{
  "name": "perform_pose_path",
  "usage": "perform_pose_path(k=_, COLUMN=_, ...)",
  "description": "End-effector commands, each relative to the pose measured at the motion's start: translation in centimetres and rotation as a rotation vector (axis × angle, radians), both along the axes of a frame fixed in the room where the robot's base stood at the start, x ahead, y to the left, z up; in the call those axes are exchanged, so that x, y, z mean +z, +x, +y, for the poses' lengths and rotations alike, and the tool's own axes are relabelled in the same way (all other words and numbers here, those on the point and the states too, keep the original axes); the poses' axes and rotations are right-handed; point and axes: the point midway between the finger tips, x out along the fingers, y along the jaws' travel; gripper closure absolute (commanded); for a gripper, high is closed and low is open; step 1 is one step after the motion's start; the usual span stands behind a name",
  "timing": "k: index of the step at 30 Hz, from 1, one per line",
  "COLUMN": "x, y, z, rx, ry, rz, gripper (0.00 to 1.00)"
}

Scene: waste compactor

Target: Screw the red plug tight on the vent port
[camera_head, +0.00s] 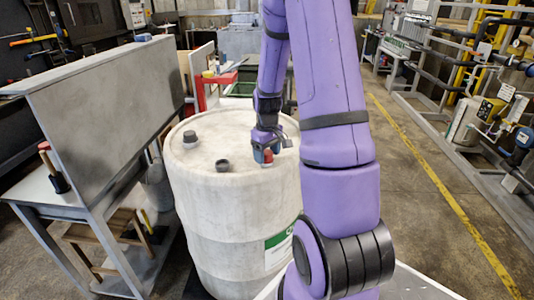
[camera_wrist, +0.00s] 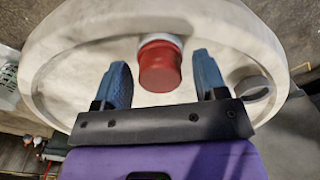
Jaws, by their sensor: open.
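The red plug (camera_wrist: 160,68) sits on a white port collar (camera_wrist: 161,40) on top of the white drum (camera_head: 225,205). In the wrist view it stands in the gap between my two blue fingers. My gripper (camera_wrist: 165,82) is open, with clear space on both sides of the plug, so the fingers do not appear to touch it. In the head view the red plug (camera_head: 267,156) shows at my gripper (camera_head: 263,150), on the right part of the drum top. My arm hides some of the drum's right side. How far the plug is threaded in cannot be told.
On the drum top are a grey cap (camera_head: 190,139) at the left and a dark open ring (camera_head: 222,165) near the front. A grey metal panel bench (camera_head: 105,105) stands close on the left. The floor (camera_head: 420,215) to the right is clear.

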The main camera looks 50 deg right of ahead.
Motion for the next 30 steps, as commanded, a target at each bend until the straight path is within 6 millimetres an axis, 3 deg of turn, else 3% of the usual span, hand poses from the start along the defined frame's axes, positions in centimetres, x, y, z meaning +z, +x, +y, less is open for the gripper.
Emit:
perform_pose_path(k=5, x=0.01, y=0.0, z=-0.01, rx=0.086, ry=0.001, rz=0.0, gripper=0.34)
perform_pose_path(k=15, x=0.0, y=-0.01, z=-0.02, rx=0.463, ry=0.0, rz=-0.001, gripper=0.34)
perform_pose_path(k=22, x=0.0, y=0.01, z=0.02, rx=0.486, ry=0.0, rz=0.0, gripper=0.34)
perform_pose_path(k=23, x=0.0, y=0.01, z=0.02, rx=0.486, ry=0.0, rz=0.0, gripper=0.37)
perform_pose_path(k=29, x=0.0, y=0.01, z=0.03, rx=0.484, ry=0.0, rz=0.0, gripper=0.83)
perform_pose_path(k=30, x=0.0, y=0.01, z=0.03, rx=0.484, ry=0.0, rz=0.0, gripper=0.84)
